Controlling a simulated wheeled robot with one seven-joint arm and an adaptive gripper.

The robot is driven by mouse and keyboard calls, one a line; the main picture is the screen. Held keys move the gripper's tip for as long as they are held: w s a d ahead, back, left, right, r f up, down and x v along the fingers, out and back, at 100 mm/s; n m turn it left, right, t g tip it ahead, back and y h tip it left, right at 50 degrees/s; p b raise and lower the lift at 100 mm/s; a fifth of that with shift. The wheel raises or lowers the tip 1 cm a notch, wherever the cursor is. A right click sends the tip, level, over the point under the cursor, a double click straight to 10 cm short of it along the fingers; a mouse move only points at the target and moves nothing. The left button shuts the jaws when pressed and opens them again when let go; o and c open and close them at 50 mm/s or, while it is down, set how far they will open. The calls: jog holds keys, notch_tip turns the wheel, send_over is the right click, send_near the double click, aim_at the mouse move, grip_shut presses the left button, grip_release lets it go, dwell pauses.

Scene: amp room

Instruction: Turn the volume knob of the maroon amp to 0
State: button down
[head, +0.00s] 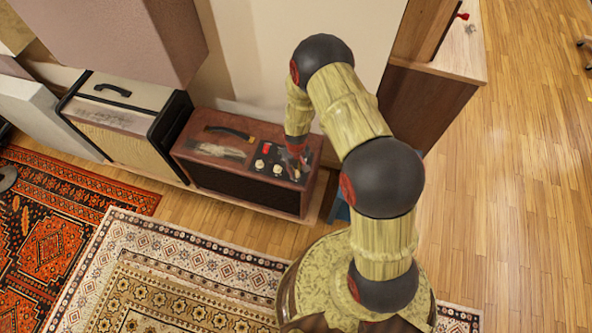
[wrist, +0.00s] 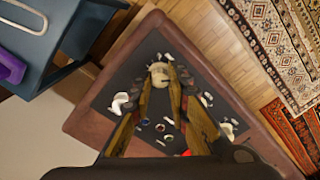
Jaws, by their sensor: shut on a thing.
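My gripper (head: 297,170) reaches down onto that panel from above. In the wrist view, my gripper (wrist: 161,82) has one finger on each side of a cream knob (wrist: 159,70) near the panel's far corner and is shut on it. The fingers hide part of the knob, and I cannot read its marks or setting. Other pale knobs (wrist: 122,103) (wrist: 227,131) sit on the panel to either side.
Small round coloured fittings (wrist: 160,127) lie on the panel between my fingers. A cream amp with black edges (head: 122,115) stands to the left. A wooden cabinet (head: 430,105) stands at the right. Patterned rugs (head: 170,265) cover the floor in front.

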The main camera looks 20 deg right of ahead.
jog(key=c, duration=1.7)
grip_release()
jog(key=shift+w+r, duration=0.1)
jog(key=shift+r, duration=0.5)
notch_tip(320, 180, up, 11)
jog(key=shift+f, duration=0.1)
